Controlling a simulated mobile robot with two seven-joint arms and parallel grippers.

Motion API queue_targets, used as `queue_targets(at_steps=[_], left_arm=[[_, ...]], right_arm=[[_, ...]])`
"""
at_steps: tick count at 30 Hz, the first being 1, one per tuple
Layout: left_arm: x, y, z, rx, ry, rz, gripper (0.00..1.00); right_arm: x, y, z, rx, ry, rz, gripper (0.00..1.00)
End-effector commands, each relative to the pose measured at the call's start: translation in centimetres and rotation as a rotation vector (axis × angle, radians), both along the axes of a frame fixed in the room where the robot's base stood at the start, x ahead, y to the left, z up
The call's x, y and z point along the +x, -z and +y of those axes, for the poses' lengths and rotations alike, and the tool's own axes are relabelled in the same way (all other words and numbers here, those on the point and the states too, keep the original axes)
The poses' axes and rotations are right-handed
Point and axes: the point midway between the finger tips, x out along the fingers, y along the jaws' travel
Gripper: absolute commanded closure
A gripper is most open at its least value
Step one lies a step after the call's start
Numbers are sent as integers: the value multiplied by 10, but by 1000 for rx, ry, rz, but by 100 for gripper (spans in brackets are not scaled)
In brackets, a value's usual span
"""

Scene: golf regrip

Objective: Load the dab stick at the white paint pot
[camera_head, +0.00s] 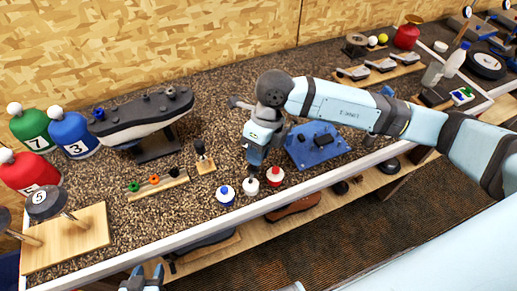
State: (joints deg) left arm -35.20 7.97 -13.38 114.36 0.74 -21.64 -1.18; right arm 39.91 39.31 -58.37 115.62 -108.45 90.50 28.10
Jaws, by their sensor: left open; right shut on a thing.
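Three small paint pots stand in a row near the front edge of the bench: the blue pot (225,196) at left, the white paint pot (250,187) in the middle and the red pot (275,175) at right. My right gripper (254,167) points down just above the white pot, shut on a thin dark stick, apparently the dab stick; the fingers hide most of it. I cannot tell whether its tip touches the pot. My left gripper (142,275) is open and empty at the bottom edge, in front of the bench, partly cut off.
A wooden block with an upright black-handled tool (201,150) and a strip with coloured rings (157,181) stand left of the pots. A blue tray (318,148) lies to the right.

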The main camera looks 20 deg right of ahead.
Motion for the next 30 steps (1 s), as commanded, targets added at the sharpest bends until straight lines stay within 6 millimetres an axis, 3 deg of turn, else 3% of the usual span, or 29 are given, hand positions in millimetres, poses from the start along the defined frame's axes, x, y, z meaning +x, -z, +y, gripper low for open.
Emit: queue_targets(at_steps=[30], left_arm=[[-1,8,0,0,1,2,54]], right_arm=[[0,8,0,0,0,0,100]])
